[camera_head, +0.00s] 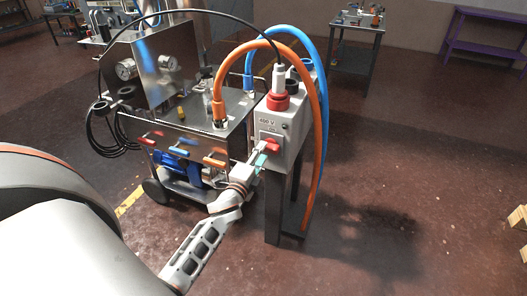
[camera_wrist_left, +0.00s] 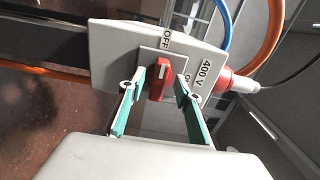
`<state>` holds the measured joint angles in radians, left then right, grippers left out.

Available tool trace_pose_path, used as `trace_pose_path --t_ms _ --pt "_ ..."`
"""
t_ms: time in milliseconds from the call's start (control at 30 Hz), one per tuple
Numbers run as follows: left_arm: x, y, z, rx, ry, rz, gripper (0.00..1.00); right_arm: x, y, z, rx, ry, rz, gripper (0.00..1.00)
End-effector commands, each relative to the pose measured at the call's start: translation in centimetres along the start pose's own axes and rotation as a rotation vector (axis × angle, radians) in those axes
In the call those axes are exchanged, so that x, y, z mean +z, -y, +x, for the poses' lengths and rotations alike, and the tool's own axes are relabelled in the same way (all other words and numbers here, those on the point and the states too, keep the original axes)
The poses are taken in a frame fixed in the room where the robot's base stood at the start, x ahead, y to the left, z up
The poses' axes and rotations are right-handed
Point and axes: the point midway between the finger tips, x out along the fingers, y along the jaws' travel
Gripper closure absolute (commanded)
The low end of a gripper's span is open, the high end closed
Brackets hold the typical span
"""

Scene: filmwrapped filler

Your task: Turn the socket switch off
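The red socket switch (camera_head: 268,138) is on the front of the grey socket box (camera_head: 291,140), marked 400 V. My left gripper (camera_head: 258,160) is at the box front. Its teal fingers (camera_wrist_left: 158,92) are open, one on each side of the knob, with visible gaps. My right gripper is not in view.
A red plug (camera_head: 278,101) with a black cable sits on the box. Orange (camera_head: 321,130) and blue hoses arch over it. A metal machine (camera_head: 190,110) with coloured handles stands close to the left.

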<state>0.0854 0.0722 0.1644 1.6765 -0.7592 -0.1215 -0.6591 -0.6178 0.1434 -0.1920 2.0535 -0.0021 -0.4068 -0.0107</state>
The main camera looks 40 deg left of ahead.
Motion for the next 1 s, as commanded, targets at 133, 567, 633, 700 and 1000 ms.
trace_pose_path --t_ms 133,567,633,700,1000 --pt "0.0 -0.2 -3.3 0.003 0.0 -0.001 0.67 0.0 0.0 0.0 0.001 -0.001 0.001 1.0" --pt "0.0 -0.1 -9.4 0.001 0.0 -0.003 0.67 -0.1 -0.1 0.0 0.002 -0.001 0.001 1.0" --pt "0.0 -0.1 -9.7 0.001 0.0 -0.003 0.67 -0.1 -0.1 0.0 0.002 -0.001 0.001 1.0" --pt "0.0 0.0 -9.8 0.001 -0.001 -0.003 0.67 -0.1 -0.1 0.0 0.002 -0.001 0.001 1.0" --pt "0.0 0.0 -9.7 0.001 -0.001 -0.002 0.67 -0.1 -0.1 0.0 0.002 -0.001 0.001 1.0"
